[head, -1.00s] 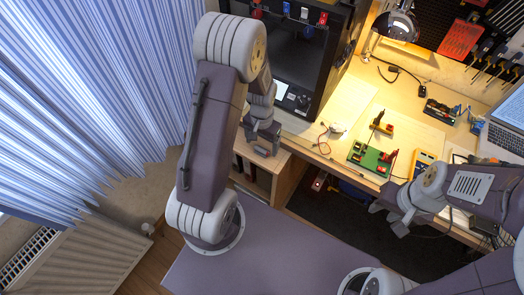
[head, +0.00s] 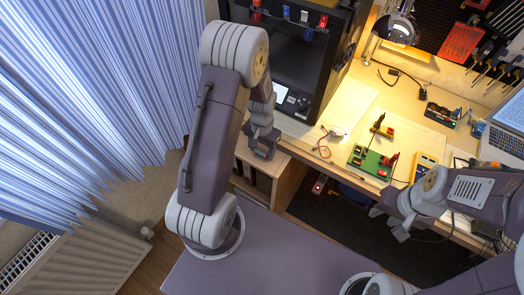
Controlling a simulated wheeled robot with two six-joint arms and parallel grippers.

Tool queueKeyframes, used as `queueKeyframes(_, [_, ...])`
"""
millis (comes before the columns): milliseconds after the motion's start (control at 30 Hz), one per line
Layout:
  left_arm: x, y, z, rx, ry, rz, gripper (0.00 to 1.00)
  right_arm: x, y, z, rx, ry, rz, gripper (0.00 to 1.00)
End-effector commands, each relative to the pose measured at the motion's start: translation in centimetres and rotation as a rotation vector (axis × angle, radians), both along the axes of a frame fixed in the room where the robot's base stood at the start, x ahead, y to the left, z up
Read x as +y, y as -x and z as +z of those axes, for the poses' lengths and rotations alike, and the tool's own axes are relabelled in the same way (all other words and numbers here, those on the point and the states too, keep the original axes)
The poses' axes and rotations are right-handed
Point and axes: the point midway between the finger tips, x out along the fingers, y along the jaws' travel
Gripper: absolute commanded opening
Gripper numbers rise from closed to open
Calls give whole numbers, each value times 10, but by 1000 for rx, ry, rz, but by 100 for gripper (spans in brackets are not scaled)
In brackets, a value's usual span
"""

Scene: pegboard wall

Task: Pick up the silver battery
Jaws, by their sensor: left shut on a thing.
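My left gripper (head: 262,148) hangs beside the workbench's left front edge, in front of the black printer-like machine. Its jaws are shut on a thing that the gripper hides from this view. I cannot make out the silver battery anywhere else in the head view. My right gripper (head: 388,224) is in front of the bench's front edge, at the lower right. Its fingers are apart and nothing shows between them.
A green board (head: 370,160) with red parts lies on the workbench (head: 345,105). A yellow meter (head: 425,167) is to its right. The black machine (head: 296,60) stands at the back left. A lamp (head: 398,27) and a laptop (head: 505,130) are farther right.

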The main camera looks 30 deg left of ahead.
Motion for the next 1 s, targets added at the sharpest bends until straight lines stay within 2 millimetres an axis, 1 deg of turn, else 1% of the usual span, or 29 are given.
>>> queueKeyframes(200, [-2, -1, 40, -5, -1, -1, 19, 0, 0, 10, 0, 0, 0, 36])
queueKeyframes(267, [-17, 5, 46, -2, 0, -7, 19, 0, 0, 10, 0, 0, 0, 36])
queueKeyframes(500, [-70, 25, 80, -4, 0, -7, 19, 0, 0, 17, 0, 0, 0, 36])
queueKeyframes(600, [-89, 32, 92, -3, 0, -7, 19, 0, 0, 19, 0, 0, 0, 36])
queueKeyframes(700, [-101, 37, 99, -1, 0, -4, 19, 0, 0, 20, 0, 0, 0, 36])
queueKeyframes(800, [-107, 40, 103, -1, 0, -1, 19, 0, 0, 21, 0, 0, 0, 36])
queueKeyframes(1000, [-110, 40, 103, 0, 0, 23, 19, 0, 0, 21, 0, 0, 0, 36])
